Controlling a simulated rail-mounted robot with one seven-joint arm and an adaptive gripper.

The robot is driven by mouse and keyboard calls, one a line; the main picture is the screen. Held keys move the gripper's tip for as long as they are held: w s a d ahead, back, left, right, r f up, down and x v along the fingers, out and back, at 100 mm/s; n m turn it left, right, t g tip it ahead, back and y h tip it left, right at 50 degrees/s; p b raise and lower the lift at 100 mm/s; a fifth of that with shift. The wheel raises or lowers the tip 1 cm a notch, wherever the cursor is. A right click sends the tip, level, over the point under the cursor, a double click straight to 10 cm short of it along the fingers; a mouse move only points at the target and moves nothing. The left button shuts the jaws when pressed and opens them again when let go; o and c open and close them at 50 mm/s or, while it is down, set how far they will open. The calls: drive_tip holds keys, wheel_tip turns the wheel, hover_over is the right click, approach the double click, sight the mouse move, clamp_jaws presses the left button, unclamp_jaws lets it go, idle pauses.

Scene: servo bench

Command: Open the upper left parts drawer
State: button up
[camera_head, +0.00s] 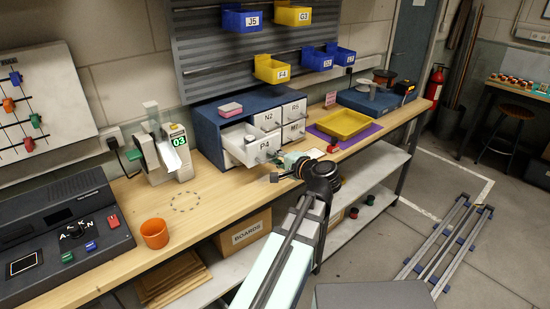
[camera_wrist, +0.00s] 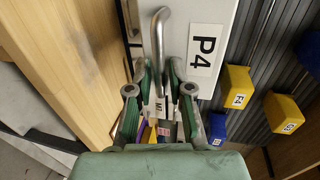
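The white parts drawer labelled P4 (camera_head: 264,145), at the left of the blue cabinet (camera_head: 207,133), stands pulled out in the head view. Its front sits well forward of the neighbouring drawer fronts. In the wrist view the drawer front (camera_wrist: 205,25) with its P4 label fills the top middle, and its grey bar handle (camera_wrist: 157,35) runs down towards my gripper (camera_wrist: 159,70). My fingers are apart, one on each side of the handle's lower end, with gaps showing. In the head view my gripper (camera_head: 284,167) is close in front of the drawer.
Drawers N2 (camera_head: 267,119) and R5 (camera_head: 294,109) look shut. A pink box (camera_head: 230,110) lies on the cabinet. A yellow tray (camera_head: 344,124) stands to the right. An orange cup (camera_head: 154,233) and a dispenser (camera_head: 165,150) stand left. Bench top between cup and cabinet is clear.

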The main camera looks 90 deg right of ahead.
drive_tip(key=v, duration=1.2)
idle(0.3)
